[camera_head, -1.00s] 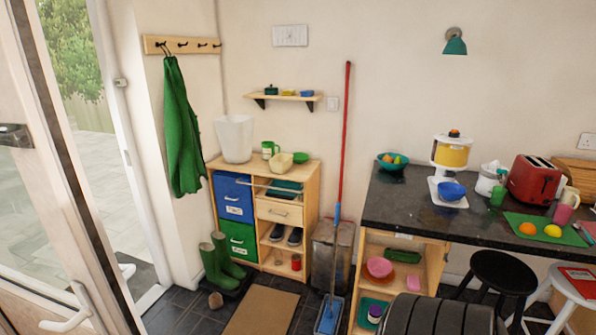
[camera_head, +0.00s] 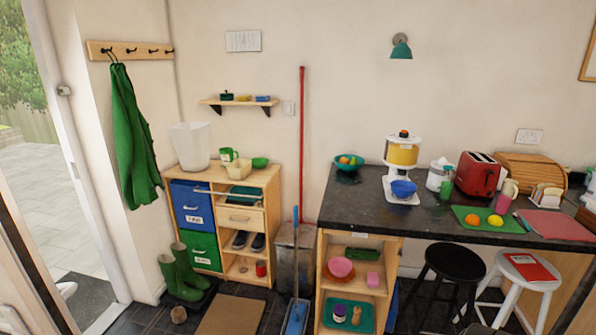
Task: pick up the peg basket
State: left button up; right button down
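No object is plainly marked as the peg basket. A tall white bin-like container (camera_head: 191,146) stands at the left of the same cabinet top.
A dark counter (camera_head: 345,205) and stools (camera_head: 455,262) fill the right side. A glass door is at left.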

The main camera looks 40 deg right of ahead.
aim_at(240, 170)
jog(key=z, duration=0.85)
jog(key=i, duration=2.9)
jog(key=z, duration=1.55)
